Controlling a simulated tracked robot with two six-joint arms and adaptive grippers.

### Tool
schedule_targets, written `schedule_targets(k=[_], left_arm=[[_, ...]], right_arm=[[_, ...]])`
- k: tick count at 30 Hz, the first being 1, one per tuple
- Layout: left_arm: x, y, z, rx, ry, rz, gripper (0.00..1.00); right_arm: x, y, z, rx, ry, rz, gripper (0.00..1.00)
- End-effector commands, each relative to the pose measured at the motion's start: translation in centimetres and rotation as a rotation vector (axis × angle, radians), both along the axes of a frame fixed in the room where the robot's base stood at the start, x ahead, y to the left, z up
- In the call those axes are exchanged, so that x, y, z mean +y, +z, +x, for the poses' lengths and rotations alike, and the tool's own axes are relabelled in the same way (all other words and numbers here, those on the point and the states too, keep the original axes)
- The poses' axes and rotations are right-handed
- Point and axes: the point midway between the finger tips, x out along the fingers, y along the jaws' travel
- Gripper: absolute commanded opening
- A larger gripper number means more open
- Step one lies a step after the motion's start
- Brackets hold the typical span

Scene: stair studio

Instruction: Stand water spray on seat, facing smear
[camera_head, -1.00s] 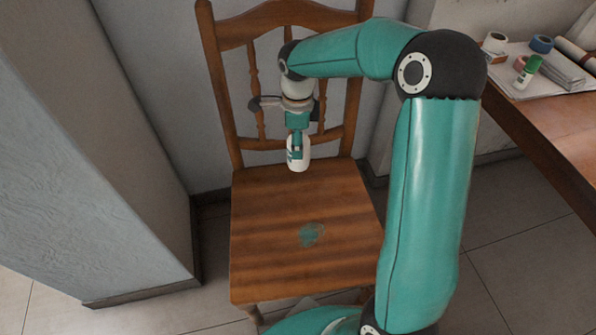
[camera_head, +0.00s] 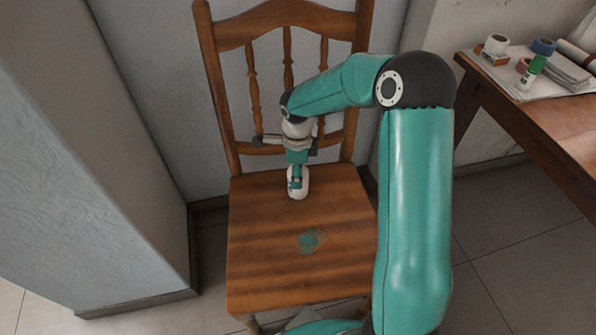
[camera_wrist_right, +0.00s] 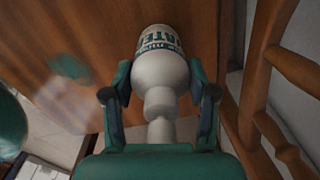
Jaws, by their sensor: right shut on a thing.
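The water spray (camera_head: 298,187) is a white bottle with printed lettering on its body. It is at the back part of the brown wooden chair seat (camera_head: 260,245), and looks upright in the head view. My right gripper (camera_head: 297,172) is shut on the bottle; in the right wrist view (camera_wrist_right: 160,95) its two fingers flank the white neck. I cannot tell whether the bottle's base touches the seat. The teal smear (camera_head: 312,241) lies on the seat in front of the bottle, and it also shows in the right wrist view (camera_wrist_right: 69,66). My left gripper is out of view.
The chair's slatted backrest (camera_head: 287,70) stands behind the bottle, close to my right wrist. A wooden table (camera_head: 530,120) at the right holds tape rolls, a green-capped bottle (camera_head: 532,72) and papers. A grey wall corner (camera_head: 110,150) is at the left.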

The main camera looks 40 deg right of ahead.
Motion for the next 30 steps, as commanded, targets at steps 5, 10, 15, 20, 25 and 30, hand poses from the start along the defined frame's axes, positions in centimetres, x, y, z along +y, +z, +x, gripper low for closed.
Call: schedule_targets(k=[5,10,15,20,25,30], left_arm=[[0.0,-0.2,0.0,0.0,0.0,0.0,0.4],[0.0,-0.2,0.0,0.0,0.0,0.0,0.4],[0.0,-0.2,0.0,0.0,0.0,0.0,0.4],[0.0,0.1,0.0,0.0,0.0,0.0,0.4],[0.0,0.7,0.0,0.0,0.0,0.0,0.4],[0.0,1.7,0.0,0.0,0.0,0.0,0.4]], right_arm=[[0.0,-0.1,0.0,0.0,0.001,0.0,0.64],[0.0,-0.1,0.0,0.0,0.001,0.0,0.83],[0.0,-0.1,0.0,0.0,0.001,0.0,0.83],[0.1,0.2,0.0,0.0,0.001,0.0,0.83],[0.1,2.1,0.1,-0.004,0.001,-0.001,0.83],[0.1,5.5,0.1,-0.005,0.001,-0.002,0.83]])
